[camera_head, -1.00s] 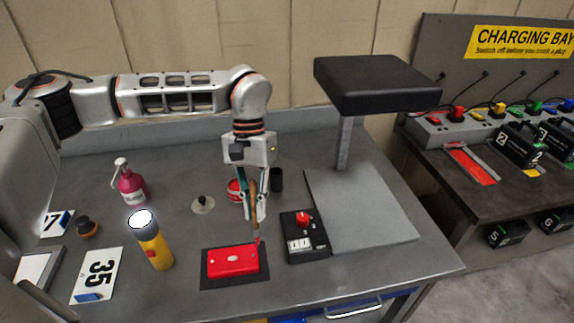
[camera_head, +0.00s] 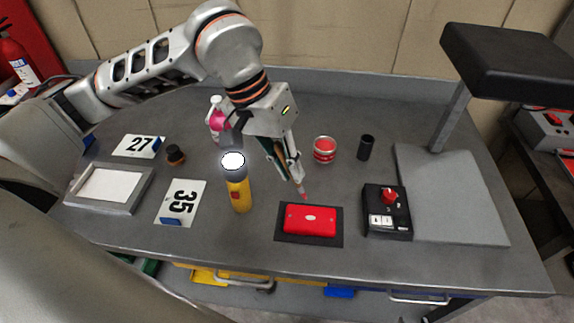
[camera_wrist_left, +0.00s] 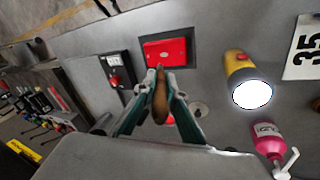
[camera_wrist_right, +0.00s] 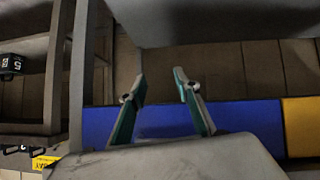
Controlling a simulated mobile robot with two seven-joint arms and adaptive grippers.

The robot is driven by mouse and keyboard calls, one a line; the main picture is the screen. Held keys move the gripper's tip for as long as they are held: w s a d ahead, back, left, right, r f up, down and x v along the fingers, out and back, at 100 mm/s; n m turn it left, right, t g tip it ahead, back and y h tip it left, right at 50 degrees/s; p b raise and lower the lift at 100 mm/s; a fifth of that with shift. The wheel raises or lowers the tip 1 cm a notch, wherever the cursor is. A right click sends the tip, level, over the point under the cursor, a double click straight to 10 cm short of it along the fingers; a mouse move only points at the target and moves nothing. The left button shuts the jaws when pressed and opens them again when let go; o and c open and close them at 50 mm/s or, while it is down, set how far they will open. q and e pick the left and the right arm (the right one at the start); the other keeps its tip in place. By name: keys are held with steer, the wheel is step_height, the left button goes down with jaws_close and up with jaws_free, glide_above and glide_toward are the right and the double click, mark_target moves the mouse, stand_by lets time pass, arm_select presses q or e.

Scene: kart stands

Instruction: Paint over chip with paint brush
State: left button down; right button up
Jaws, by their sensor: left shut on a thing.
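The red panel (camera_head: 310,228) lies on a dark mat (camera_head: 284,239) on the bench and has a small pale spot (camera_head: 311,218) near its middle, seemingly the chip. My left gripper (camera_head: 295,174) is shut on the paint brush, whose brown handle (camera_wrist_left: 160,94) shows between the fingers in the left wrist view. The red brush tip (camera_head: 304,194) points down and appears just behind the panel's far edge; I cannot tell its exact height. The paint can (camera_head: 325,150) stands behind and to the right of the brush. My right gripper (camera_wrist_right: 160,84) is open and empty, away from the panel.
A lit yellow torch (camera_head: 240,193) stands left of the panel. A black switch box (camera_head: 388,222) with a red knob is close on its right. A black cylinder (camera_head: 366,148) stands behind. A pink bottle (camera_head: 217,120) is partly behind my left arm.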

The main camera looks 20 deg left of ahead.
arm_select(q)
steer(key=shift+f, duration=0.45)
step_height(320, 180, down, 3)
steer(key=shift+d+r+b, duration=0.1)
steer(key=shift+r+b, duration=0.05)
steer(key=shift+b, duration=0.5)
steer(key=shift+f+b, duration=0.4)
steer(key=shift+f, duration=0.55)
arm_select(e)
steer(key=shift+w+a+r+y, duration=0.2)
steer(key=shift+w+a, duration=0.1)
steer(key=shift+a, duration=0.2)
steer(key=shift+w+a+r+y, duration=0.1)
steer(key=shift+w+a+r, duration=0.15)
steer(key=shift+a, duration=0.25)
arm_select(q)
steer(key=c, duration=2.6)
jaws_free()
steer(key=shift+c, duration=0.2)
jaws_close()
arm_select(e)
steer(key=shift+d+f, duration=0.15)
steer(key=shift+f, duration=0.05)
